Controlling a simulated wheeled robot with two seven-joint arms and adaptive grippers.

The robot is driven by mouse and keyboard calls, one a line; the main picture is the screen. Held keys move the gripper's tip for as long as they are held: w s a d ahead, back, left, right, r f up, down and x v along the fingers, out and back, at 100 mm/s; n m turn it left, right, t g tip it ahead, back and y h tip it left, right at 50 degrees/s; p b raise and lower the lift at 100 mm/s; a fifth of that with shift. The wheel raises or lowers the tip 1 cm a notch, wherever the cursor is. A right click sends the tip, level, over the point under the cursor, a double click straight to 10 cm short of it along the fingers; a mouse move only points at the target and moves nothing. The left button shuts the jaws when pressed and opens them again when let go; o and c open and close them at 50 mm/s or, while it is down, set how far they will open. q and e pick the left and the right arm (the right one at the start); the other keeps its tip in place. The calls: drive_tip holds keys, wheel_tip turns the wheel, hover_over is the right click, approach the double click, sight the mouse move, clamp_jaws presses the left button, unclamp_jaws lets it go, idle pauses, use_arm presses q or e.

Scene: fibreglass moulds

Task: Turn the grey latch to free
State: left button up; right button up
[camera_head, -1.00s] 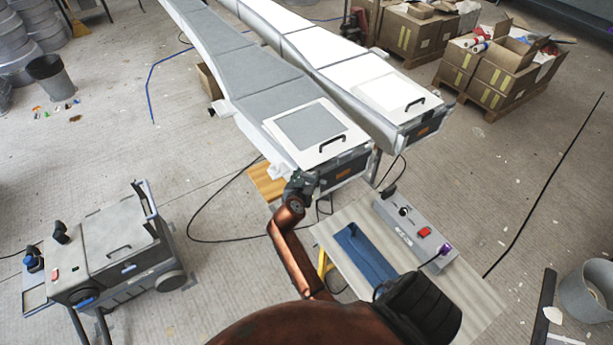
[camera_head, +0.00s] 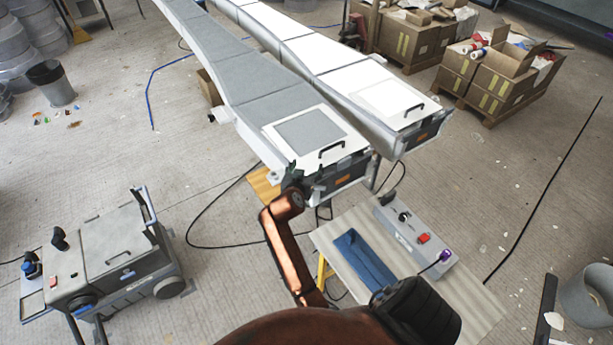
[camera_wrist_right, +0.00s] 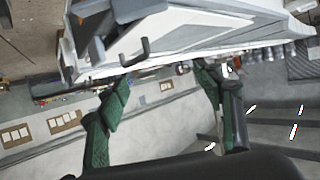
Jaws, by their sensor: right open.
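The near mould (camera_head: 307,133) is long and grey, with a pale lid and a black handle on its end. My right gripper (camera_head: 294,176) is at the near left corner of its end box, small and partly hidden in the head view. In the right wrist view, the gripper's two green fingers (camera_wrist_right: 163,85) are spread apart with nothing held between them. A pale mould edge (camera_wrist_right: 190,45) runs just above the fingertips. A grey piece (camera_wrist_right: 138,9) at the top may be the latch; I cannot tell for sure. Contact is unclear. My left gripper is not in view.
A white mould (camera_head: 385,95) lies alongside. A small table (camera_head: 470,290) at right carries a blue tray (camera_head: 362,260) and a grey control box (camera_head: 415,236). A grey wheeled machine (camera_head: 115,245) stands at left. Cables cross the floor.

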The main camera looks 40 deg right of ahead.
drive_tip(key=shift+r, duration=1.05)
drive_tip(key=shift+c, duration=0.3)
